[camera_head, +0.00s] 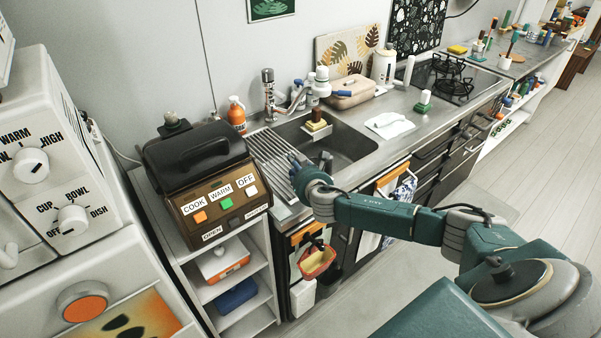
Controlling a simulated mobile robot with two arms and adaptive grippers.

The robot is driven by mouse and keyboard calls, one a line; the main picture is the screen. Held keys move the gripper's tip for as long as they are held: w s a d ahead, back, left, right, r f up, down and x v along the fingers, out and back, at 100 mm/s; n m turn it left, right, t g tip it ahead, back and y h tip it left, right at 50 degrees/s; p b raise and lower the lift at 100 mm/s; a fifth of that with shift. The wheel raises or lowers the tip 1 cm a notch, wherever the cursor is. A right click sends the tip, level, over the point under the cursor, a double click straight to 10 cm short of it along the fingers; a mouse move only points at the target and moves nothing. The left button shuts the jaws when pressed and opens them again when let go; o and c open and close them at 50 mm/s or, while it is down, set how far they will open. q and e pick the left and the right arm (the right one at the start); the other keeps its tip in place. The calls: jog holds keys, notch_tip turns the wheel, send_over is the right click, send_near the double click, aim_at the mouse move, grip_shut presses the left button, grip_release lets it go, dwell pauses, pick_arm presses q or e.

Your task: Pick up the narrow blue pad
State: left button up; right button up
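No thing shows clearly as a narrow blue pad. A dark blue, rounded item (236,295) lies on a lower shelf of the white unit below the cooker; I cannot tell whether it is a pad. My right arm reaches in from the right. Its gripper (296,162) is over the left edge of the sink area, above the ribbed drainboard, well away from the blue item. The fingers are small and partly hidden by the wrist, so their opening is unclear. My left gripper is out of view.
A brown cooker (205,185) stands on the white shelf unit (262,262), with an orange-and-white box (222,260) on the shelf above the blue item. The sink (340,140) has a faucet and a soap bottle (236,115) behind it. A red-rimmed holder (318,262) hangs below the counter.

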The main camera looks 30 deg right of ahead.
jog(key=shift+c, duration=0.2)
jog(key=shift+d+r, duration=0.1)
jog(key=shift+r, duration=0.25)
jog(key=c, duration=0.3)
notch_tip(320, 180, up, 9)
jog(key=shift+r, duration=0.15)
